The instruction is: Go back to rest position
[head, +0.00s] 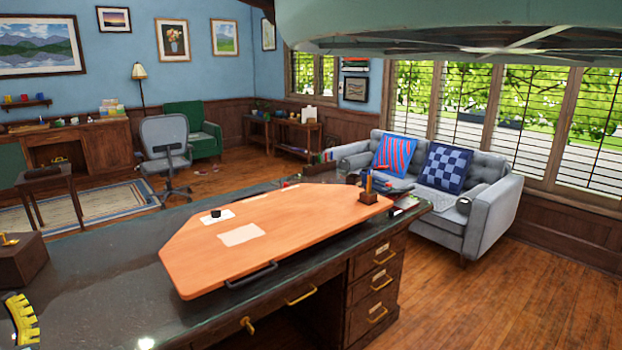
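My gripper and arm do not show in the head view, so I cannot tell the gripper's pose or whether it holds anything. A large dark desk (110,272) fills the foreground. An orange board with cut corners (290,225) lies on its top, with a dark handle (251,276) at its near edge. Two pale sheets lie on the board, and a small dark object (216,213) sits on one of them. A pen holder (368,196) stands at the board's right end.
A grey sofa (483,208) with two cushions stands right of the desk. Open wood floor (490,305) lies at the lower right. A grey office chair (165,150) stands behind the desk. A large pale green overhead object (450,20) crosses the upper right. A yellow toothed object (22,320) shows at lower left.

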